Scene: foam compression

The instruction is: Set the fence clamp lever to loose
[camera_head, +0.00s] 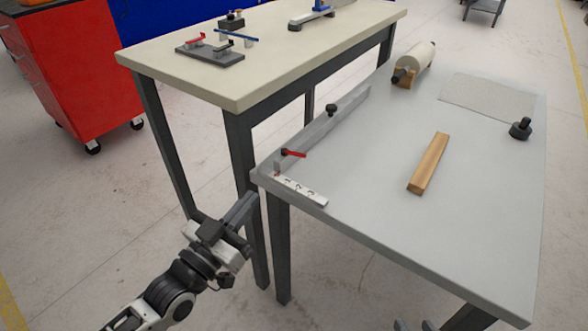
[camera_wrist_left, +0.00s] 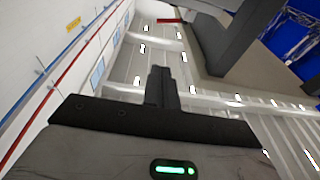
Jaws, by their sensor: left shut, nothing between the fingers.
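The fence (camera_head: 335,122) is a long grey bar along the left side of the grey table. The clamp lever (camera_head: 294,153) is a small red handle at the fence's near end, pointing to the right. A pale strip with dark marks (camera_head: 300,189) lies by the near left corner; its marks are too small to read. My left gripper (camera_head: 243,207) is shut and empty, off the table's near left corner, apart from the lever. Its closed fingers also show in the left wrist view (camera_wrist_left: 162,85). Only dark tips, perhaps of my right gripper (camera_head: 416,326), show at the bottom edge.
On the grey table (camera_head: 370,205) lie a wooden bar (camera_head: 429,163), a roller (camera_head: 413,62), a flat sheet (camera_head: 490,97) and a black knob (camera_head: 521,128). A beige table (camera_head: 270,60) with fixtures stands behind. A red cabinet (camera_head: 75,65) stands at the far left.

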